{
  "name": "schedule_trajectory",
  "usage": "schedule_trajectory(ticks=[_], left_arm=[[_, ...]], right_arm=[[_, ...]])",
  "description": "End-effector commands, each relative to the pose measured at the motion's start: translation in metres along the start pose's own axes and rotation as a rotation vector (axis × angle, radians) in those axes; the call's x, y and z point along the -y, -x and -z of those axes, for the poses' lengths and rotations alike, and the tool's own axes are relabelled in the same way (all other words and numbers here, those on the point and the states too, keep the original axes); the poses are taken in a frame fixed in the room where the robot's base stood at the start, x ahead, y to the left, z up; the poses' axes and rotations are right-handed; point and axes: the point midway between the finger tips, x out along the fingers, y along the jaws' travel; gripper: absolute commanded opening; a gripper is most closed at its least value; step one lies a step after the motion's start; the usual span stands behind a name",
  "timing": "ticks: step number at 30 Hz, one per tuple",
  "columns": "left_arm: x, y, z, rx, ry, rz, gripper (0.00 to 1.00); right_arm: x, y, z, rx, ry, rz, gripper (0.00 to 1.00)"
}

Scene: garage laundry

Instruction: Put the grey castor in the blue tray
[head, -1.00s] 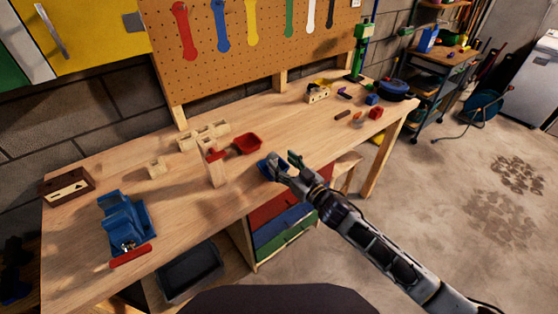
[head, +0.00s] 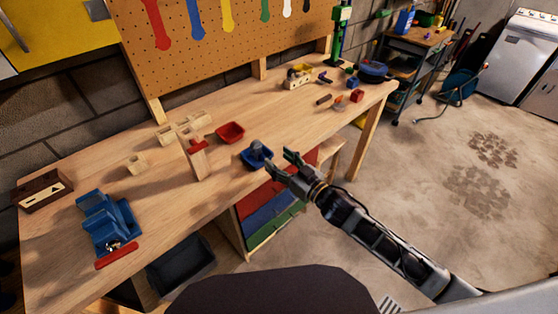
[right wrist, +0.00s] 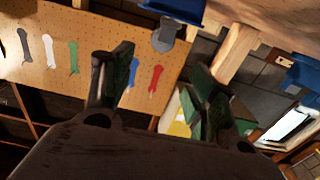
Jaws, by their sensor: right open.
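The blue tray (head: 262,167) sits near the front edge of the workbench, right of the red tray. The grey castor (head: 257,147) stands inside the blue tray, rising above its rim. My right gripper (head: 278,162) is open and empty, just to the right of the tray and apart from the castor. In the right wrist view the castor (right wrist: 165,36) and the blue tray (right wrist: 188,10) show upside down at the top, beyond the spread fingers (right wrist: 160,68). My left gripper is not in view.
A red tray (head: 230,132), wooden blocks (head: 185,128) and a red-topped wooden piece (head: 196,160) stand left of the blue tray. A blue vise (head: 105,222) is at the front left. Several small items lie at the right end. The bench front between vise and tray is clear.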

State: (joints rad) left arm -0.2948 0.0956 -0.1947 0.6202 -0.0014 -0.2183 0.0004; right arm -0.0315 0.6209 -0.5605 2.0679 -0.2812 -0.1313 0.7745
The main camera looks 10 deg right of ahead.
Motion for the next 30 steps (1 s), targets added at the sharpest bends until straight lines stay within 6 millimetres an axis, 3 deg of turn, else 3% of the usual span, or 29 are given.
schedule_trajectory(ticks=[21, 26, 30], left_arm=[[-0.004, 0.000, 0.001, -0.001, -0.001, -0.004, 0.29], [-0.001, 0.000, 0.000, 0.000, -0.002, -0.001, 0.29], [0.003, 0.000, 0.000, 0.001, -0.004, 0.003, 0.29]], right_arm=[[-0.002, -0.001, -0.004, 0.006, -0.001, -0.005, 0.58], [-0.017, -0.001, -0.029, 0.042, 0.000, -0.038, 0.58], [-0.041, 0.000, -0.072, 0.108, 0.002, -0.093, 0.58]])
